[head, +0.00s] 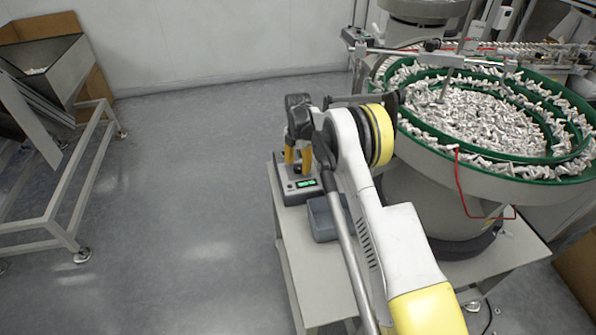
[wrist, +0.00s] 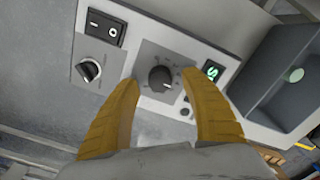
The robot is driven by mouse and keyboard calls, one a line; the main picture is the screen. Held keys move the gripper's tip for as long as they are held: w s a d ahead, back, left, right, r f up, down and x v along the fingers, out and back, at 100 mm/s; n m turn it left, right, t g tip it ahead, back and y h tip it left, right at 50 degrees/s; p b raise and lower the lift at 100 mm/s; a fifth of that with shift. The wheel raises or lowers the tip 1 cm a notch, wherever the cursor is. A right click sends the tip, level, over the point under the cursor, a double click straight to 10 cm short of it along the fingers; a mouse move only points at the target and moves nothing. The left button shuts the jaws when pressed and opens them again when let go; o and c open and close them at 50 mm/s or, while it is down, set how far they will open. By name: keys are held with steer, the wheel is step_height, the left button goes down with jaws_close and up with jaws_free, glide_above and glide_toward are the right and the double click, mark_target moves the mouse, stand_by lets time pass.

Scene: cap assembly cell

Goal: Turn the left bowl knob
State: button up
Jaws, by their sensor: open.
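The control box (head: 286,198) stands on the left end of a table beside the bowl feeder, with a lit green display. In the wrist view, a round black knob (wrist: 161,79) with scale marks sits on a grey plate of this box (wrist: 206,48). My gripper (head: 297,168) points down over the box. Its two yellow fingers show in the wrist view (wrist: 160,84), open, one on each side of the knob, with visible gaps. I cannot tell whether the fingertips are down at the knob's height.
A smaller selector switch (wrist: 89,69) and a black rocker switch (wrist: 103,29) lie left of the knob. A grey-blue bin (head: 324,220) stands right of the box. The green-rimmed bowl (head: 420,137), full of white parts, is close right.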

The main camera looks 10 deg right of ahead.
steer(key=shift+f, duration=0.65)
jaws_close()
steer(key=shift+m, duration=0.4)
steer(key=m, duration=1.1)
